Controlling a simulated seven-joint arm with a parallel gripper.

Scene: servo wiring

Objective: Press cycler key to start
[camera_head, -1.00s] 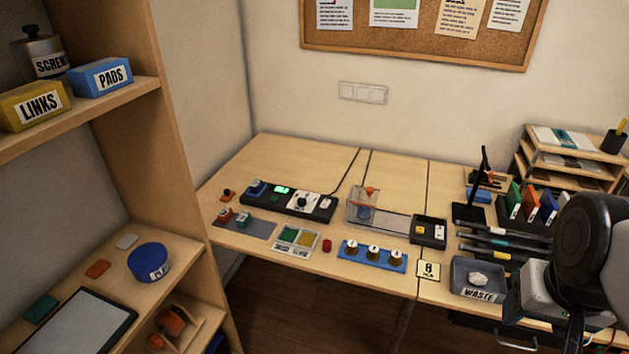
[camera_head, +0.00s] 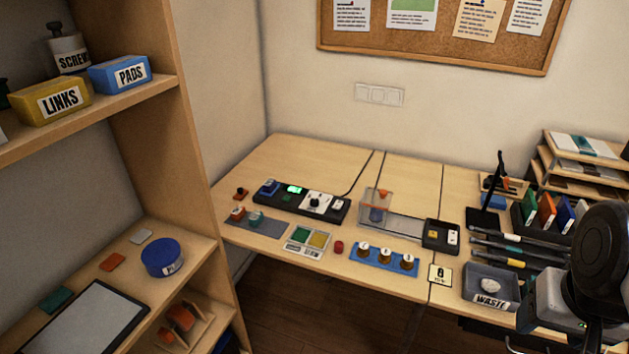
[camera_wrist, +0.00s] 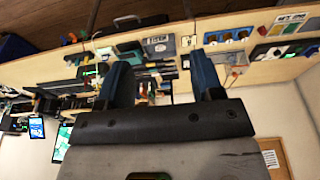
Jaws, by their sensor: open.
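A long black unit (camera_head: 300,201) with a lit green display, a knob and a pale key lies toward the left of the desk. A smaller black box (camera_head: 441,236) with a yellow and a white key sits at the end of a rail beside a clear case (camera_head: 376,205). No readable label shows which is the cycler. My gripper (camera_wrist: 162,76) is open and empty in the wrist view, its two blue fingers apart, with the desk beyond them. It touches no key that I can see. In the head view my arm is at the right edge; the fingertips do not show.
A blue tray with several round pieces (camera_head: 383,256), a waste tray (camera_head: 491,286) and a two-colour tray (camera_head: 308,242) lie along the desk front. Upright coloured folders (camera_head: 545,208) and a stacked paper rack (camera_head: 580,165) stand at right. A shelf unit (camera_head: 190,150) rises at left.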

